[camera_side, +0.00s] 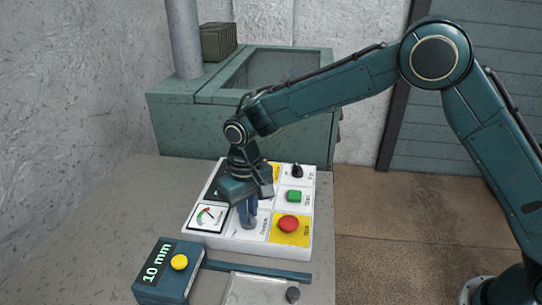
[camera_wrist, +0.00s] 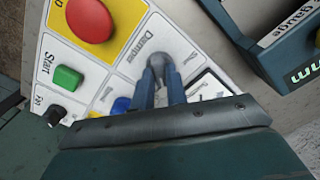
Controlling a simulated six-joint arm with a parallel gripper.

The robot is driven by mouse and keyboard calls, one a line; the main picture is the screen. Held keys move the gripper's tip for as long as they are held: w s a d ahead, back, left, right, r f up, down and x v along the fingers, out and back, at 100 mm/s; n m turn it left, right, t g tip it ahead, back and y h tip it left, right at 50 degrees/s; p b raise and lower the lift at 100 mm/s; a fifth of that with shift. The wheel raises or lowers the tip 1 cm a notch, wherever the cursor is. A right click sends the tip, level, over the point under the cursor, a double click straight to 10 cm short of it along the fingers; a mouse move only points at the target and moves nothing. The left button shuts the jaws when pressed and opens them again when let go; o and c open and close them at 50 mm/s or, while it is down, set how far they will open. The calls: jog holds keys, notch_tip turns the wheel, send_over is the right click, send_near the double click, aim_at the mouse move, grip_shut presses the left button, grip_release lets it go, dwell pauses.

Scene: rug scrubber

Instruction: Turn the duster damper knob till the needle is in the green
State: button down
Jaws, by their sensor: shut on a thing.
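The damper knob (camera_wrist: 162,61) is a grey round knob beside the word "Damper" on the white control panel (camera_wrist: 133,66). My gripper (camera_wrist: 161,72) is shut on it, with its blue fingers on either side, pointing down at the panel. In the side view my gripper (camera_side: 248,222) hides the knob. The dial (camera_side: 207,217) with its coloured arc is at the panel's front left corner. It is partly hidden by my gripper in the wrist view (camera_wrist: 205,88). The needle's exact place on the arc is too small to tell.
The panel also carries a red button (camera_side: 288,224), a green Start button (camera_side: 294,196), a black knob (camera_side: 297,172) and a blue button (camera_wrist: 121,105). A teal gauge box (camera_side: 160,283) reading "10 mm" stands in front. A green cabinet (camera_side: 300,120) stands behind.

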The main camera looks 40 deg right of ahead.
jog(key=n, duration=0.6)
dwell(0.5)
jog(key=c, duration=1.4)
grip_release()
jog(key=shift+r, duration=0.1)
notch_tip(320, 180, up, 14)
